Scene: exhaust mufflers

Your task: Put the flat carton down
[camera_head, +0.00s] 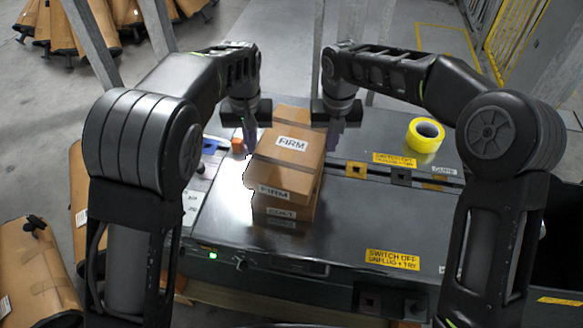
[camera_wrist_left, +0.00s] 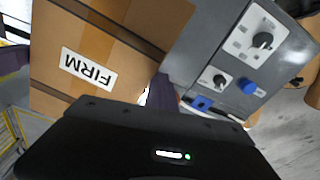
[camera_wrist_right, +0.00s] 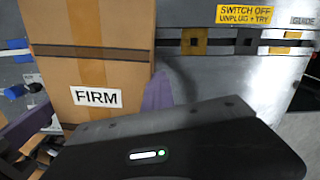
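The flat brown carton (camera_head: 285,165) has a white FIRM label on top and another on its front. The carton also fills much of the left wrist view (camera_wrist_left: 95,40) and right wrist view (camera_wrist_right: 95,70). Both grippers have purple fingers spread wide; contact with the carton is unclear.
A yellow tape roll (camera_head: 425,134) stands on the bench (camera_head: 350,225), right of the carton. A slotted rail crosses the bench behind the front area. A control panel with knobs (camera_wrist_left: 262,40) is at the left end.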

